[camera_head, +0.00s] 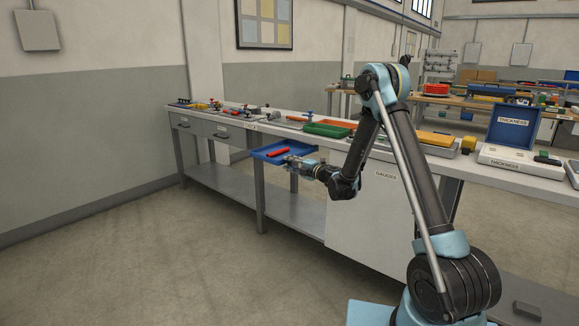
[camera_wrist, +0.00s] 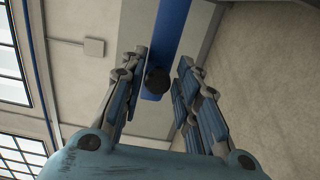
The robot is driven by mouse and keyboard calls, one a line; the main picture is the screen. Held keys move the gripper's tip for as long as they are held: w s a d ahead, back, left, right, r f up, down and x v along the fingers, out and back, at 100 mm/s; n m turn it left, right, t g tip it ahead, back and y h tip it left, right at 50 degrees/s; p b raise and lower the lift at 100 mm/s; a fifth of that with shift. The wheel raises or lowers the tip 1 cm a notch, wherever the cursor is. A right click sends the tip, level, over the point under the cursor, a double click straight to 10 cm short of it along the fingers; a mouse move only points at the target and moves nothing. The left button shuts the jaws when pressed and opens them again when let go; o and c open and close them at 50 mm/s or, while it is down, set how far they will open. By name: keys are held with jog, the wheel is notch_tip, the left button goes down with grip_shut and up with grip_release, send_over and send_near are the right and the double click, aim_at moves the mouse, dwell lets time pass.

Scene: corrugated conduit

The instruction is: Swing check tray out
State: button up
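The blue check tray (camera_head: 272,154) sticks out from the front of the bench, left of the grey door marked GAUGES, with a red piece (camera_head: 278,152) lying in it. My gripper (camera_head: 293,161) is at the tray's near right side. In the wrist view the tray shows as a blue strip (camera_wrist: 168,35) running up the picture, with a round black knob (camera_wrist: 157,80) on it. My gripper's two fingers (camera_wrist: 162,62) are apart, one on each side of the knob. A gap shows between the knob and the right finger; contact at the left finger is unclear.
The bench top (camera_head: 232,119) carries a green tray (camera_head: 327,130), an orange tray (camera_head: 333,123) and small tools. Grey drawers (camera_head: 222,133) are at its left. The floor left of the bench is clear.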

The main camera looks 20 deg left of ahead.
jog(key=v, duration=1.1)
jog(key=shift+d, duration=0.25)
